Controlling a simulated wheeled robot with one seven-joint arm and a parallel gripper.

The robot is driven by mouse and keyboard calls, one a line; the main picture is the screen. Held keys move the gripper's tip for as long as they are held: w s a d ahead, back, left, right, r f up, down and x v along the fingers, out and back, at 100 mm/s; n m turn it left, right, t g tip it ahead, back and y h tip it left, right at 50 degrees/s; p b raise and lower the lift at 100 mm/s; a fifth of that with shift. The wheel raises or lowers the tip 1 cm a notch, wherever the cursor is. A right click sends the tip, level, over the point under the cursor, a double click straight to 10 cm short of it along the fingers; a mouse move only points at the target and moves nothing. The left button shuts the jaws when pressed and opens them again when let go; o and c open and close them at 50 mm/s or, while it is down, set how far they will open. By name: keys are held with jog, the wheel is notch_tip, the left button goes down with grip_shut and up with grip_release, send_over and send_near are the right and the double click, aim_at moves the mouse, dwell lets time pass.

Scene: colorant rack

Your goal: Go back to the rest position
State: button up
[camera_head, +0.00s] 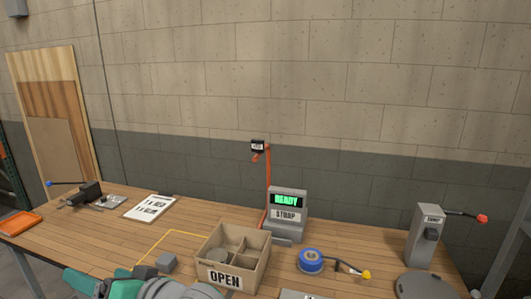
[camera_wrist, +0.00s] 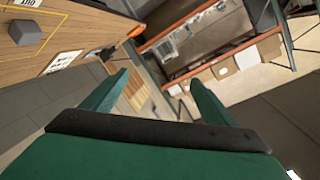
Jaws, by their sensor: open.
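My gripper (camera_wrist: 158,82) is open, with its two green fingers apart and nothing between them in the wrist view. In the head view my green and grey arm end shows at the bottom left, partly cut off by the frame edge, in front of the bench (camera_head: 110,235). The wrist view looks past the bench's edge toward shelving and the floor. The fingers touch nothing that I can see.
A divided box marked OPEN (camera_head: 224,277) stands right of my arm. A grey block (camera_head: 166,262) lies near a yellow outline; the block also shows in the wrist view (camera_wrist: 25,32).

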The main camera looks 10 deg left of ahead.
jog(key=w+d+f+m+t, duration=0.5)
jog(key=w+d+m+t, duration=0.1)
jog(key=d+m+t, duration=0.3)
jog(key=s+d+f+m+t+h, duration=0.3)
jog(key=d+f+m+t+h, duration=0.25)
jog(key=d+f+h, duration=0.6)
jog(key=s+d+f+n+h, duration=0.2)
jog(key=s+d+f+h, duration=0.1)
jog(key=s+d+f, duration=1)
jog(key=s+d+f+n+g+h, duration=0.1)
jog(key=s+d+n, duration=0.4)
jog(key=s, duration=0.8)
notch_tip(320, 180, down, 2)
jog(key=d+g, duration=0.1)
jog(key=d, duration=0.1)
jog(key=shift+s+d, duration=0.25)
jog(key=shift+d, duration=0.05)
